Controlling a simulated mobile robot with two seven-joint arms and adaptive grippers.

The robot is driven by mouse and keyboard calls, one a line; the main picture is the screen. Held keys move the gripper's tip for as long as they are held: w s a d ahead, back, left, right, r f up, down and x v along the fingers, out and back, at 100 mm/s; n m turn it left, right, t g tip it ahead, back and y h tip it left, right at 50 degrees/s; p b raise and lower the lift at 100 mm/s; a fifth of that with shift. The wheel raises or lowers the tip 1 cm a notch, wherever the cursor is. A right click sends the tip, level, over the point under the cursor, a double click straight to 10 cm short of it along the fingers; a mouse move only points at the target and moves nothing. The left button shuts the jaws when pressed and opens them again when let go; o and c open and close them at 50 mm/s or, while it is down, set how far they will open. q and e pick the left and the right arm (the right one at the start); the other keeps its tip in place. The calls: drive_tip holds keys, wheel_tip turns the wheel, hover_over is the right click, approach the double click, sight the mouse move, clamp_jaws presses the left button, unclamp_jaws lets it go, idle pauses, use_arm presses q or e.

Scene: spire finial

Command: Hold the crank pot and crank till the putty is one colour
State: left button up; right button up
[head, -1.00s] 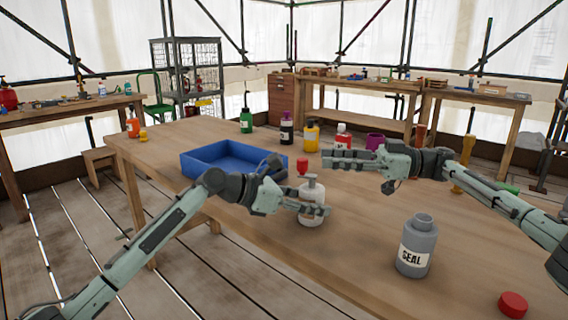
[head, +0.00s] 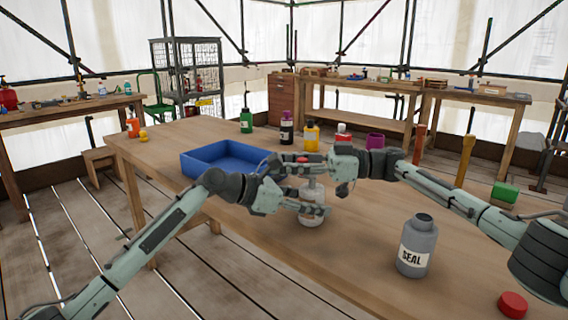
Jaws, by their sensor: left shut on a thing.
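The crank pot (head: 312,212), a pale pot with a grey top, stands upright on the workbench (head: 350,268) in the head view. My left gripper (head: 318,209) is shut around the pot's body from the left. My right gripper (head: 290,166) has come in from the right and is at the crank's height, over the pot. Its fingers overlap the knob and my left wrist, so I cannot tell whether they are open or shut. The putty inside the pot is hidden.
A grey SEAL bottle (head: 416,246) stands open at the front right, with a red cap (head: 513,304) near it. A blue tray (head: 203,158) lies behind my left arm. Several coloured bottles and a purple cup (head: 375,140) stand along the far edge.

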clamp_jaws()
idle(0.5)
drive_tip(key=shift+w+d+m+t+h, duration=0.15)
drive_tip(key=shift+w+m+t, duration=0.25)
drive_tip(key=shift+m+t, duration=0.55)
drive_tip(key=shift+w+m+t+h, duration=0.2)
drive_tip(key=shift+w+m+t, duration=0.25)
drive_tip(key=shift+t, duration=0.85)
drive_tip(key=shift+w+d+m+t+h, duration=0.15)
drive_tip(key=shift+w+m+t, duration=0.2)
drive_tip(key=shift+m+t, duration=0.65)
unclamp_jaws()
